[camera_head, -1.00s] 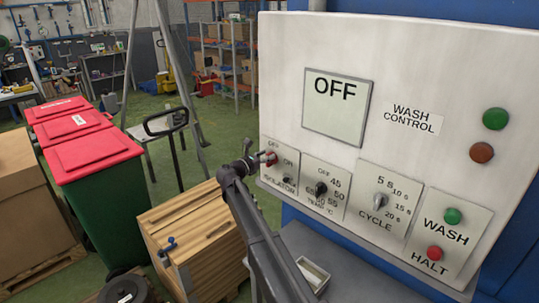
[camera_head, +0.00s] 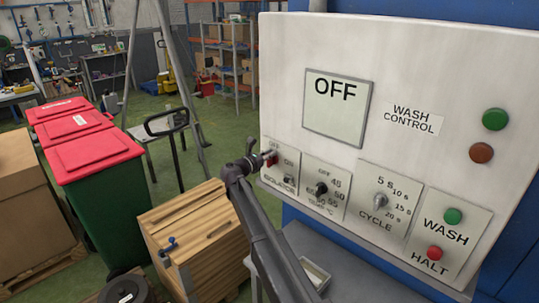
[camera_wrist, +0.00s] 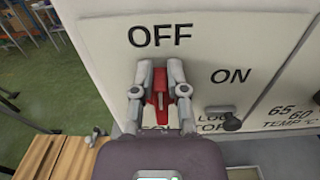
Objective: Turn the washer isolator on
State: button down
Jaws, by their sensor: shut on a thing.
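The red isolator handle (camera_wrist: 160,88) points up toward the OFF mark in the wrist view, with ON marked to its right. My gripper (camera_wrist: 160,80) is shut on it, one finger on each side. In the head view, my gripper (camera_head: 266,160) reaches the isolator plate at the panel's lower left, and a bit of the red handle (camera_head: 272,159) shows. A small dark knob (camera_wrist: 231,122) sits below the ON mark, beside a partly covered label. The display (camera_head: 338,108) on the wash control panel reads OFF.
The temperature knob (camera_head: 321,189) and cycle knob (camera_head: 380,200) sit to the right, then the green WASH button (camera_head: 453,216) and red HALT button (camera_head: 434,253). A wooden crate (camera_head: 200,230) and red-lidded bins (camera_head: 90,150) stand left of my arm.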

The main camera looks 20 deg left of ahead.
aim_at(276, 161)
jog(key=shift+d+f+m, duration=0.15)
jog(key=shift+d+m, duration=0.05)
jog(key=shift+m, duration=0.2)
jog(key=m, duration=0.2)
jog(key=d+m, duration=0.1)
jog(key=m, duration=0.2)
jog(key=s+f+m+b, duration=0.1)
jog(key=m, duration=0.2)
jog(key=shift+d, duration=0.3)
jog(key=m, duration=0.3)
jog(key=f+m+b, duration=0.1)
jog(key=m, duration=0.1)
jog(key=shift+d+m, duration=0.15)
jog(key=shift+m, duration=0.25)
jog(key=shift+w+f+m+b, duration=0.1)
jog(key=shift+f+m+b, duration=0.1)
jog(key=shift+m, duration=0.65)
jog(key=shift+f+m+b, duration=0.15)
jog(key=shift+m+b, duration=0.05)
jog(key=shift+m, duration=0.65)
